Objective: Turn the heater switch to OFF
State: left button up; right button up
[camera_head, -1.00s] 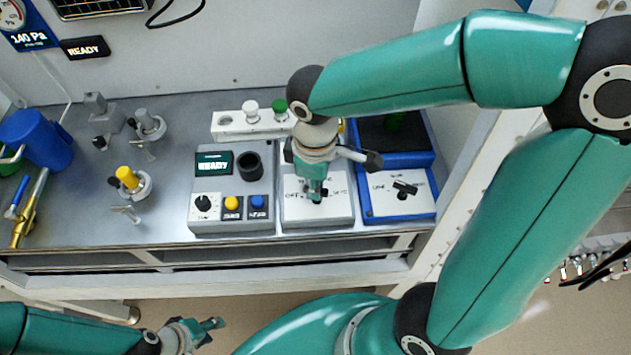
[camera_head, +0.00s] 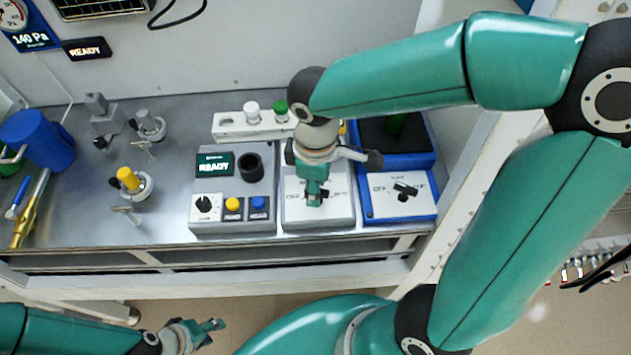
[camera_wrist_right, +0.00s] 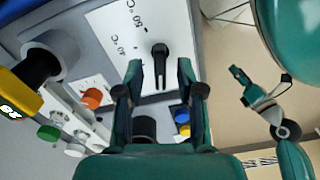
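The heater switch is a black lever knob (camera_wrist_right: 160,66) on a white plate (camera_wrist_right: 112,28) marked 40 °C and 50 °C in the right wrist view. Its lever lies lengthwise between the finger lines, just beyond the tips. In the head view the heater box (camera_head: 318,212) is at the bench front, its knob mostly hidden by my right gripper (camera_head: 314,198). In the wrist view my right gripper (camera_wrist_right: 160,82) is open, with a clear gap between its fingers. My left gripper (camera_head: 212,326) is low in front of the bench; its finger state is unclear.
A grey READY unit (camera_head: 232,187) with a dial and yellow and blue buttons stands left of the heater box. A blue-framed box (camera_head: 399,208) with another black switch stands close on its right. A white vial rack (camera_head: 230,126) is behind.

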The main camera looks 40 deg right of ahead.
jog(key=shift+r, duration=0.1)
notch_tip(320, 180, up, 12)
dwell(0.5)
dwell(0.6)
